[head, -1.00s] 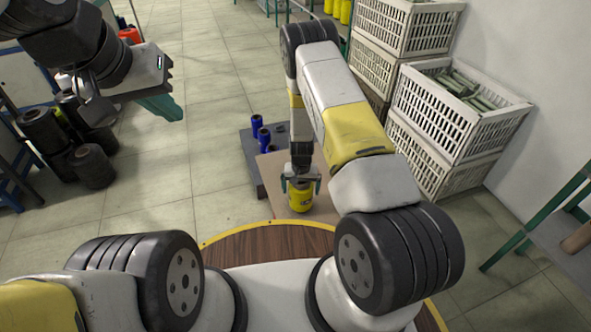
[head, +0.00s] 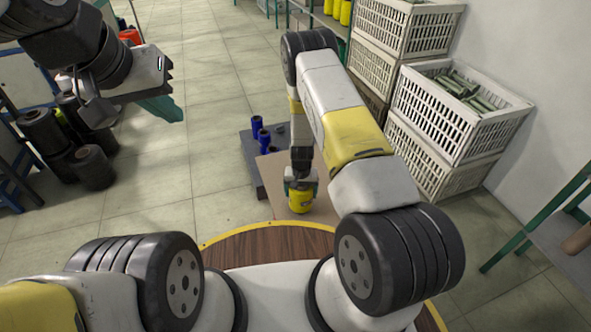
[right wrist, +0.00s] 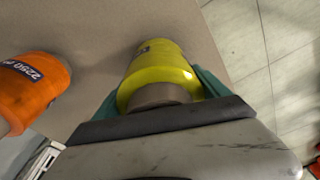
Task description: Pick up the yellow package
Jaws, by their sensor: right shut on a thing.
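The yellow package (head: 300,203) is a small upright cylinder on a tan board in front of me. In the right wrist view the yellow package (right wrist: 160,72) has a dark label and a brownish core end towards the camera. My right gripper (head: 301,187) reaches down over it from above. The right wrist view shows its teal fingers on both sides of the package, shut on it. The gripper hides the package's upper part in the head view. My left gripper (head: 163,104) is raised at upper left, away from the package; its finger gap cannot be made out.
The tan board (head: 281,203) adjoins a dark grey platform (head: 250,160) with blue spools (head: 263,136). White crates (head: 450,120) stand at right. Dark spools (head: 92,167) stand at left. The middle floor is clear.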

